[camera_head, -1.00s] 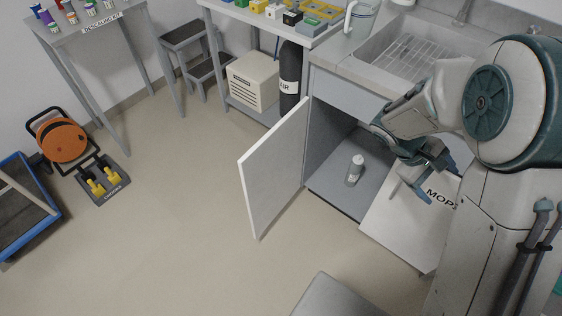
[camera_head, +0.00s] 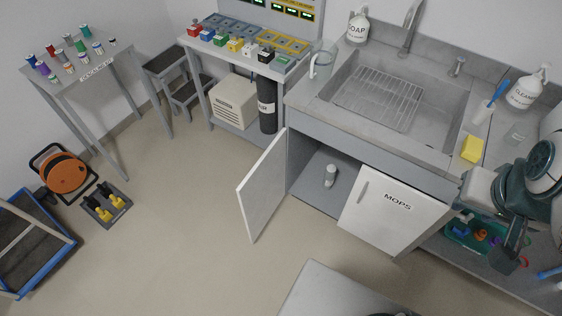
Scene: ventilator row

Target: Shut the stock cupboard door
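A white cupboard door (camera_head: 263,190) under the sink counter stands wide open, swung out to the left. No label shows on the side I see. The open cupboard interior (camera_head: 312,187) holds a small white bottle (camera_head: 330,175) on its floor. The door beside it, marked MOPS (camera_head: 385,215), is closed. My gripper (camera_head: 513,252) is at the far right, pointing down, well away from the open door. I see it nearly edge-on, so its finger gap is not clear.
The sink (camera_head: 400,95) is above the cupboard. A grey surface (camera_head: 335,290) juts in at the bottom middle. An orange cable reel (camera_head: 64,170) and a blue-edged trolley (camera_head: 35,245) stand at left. The floor left of the open door is clear.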

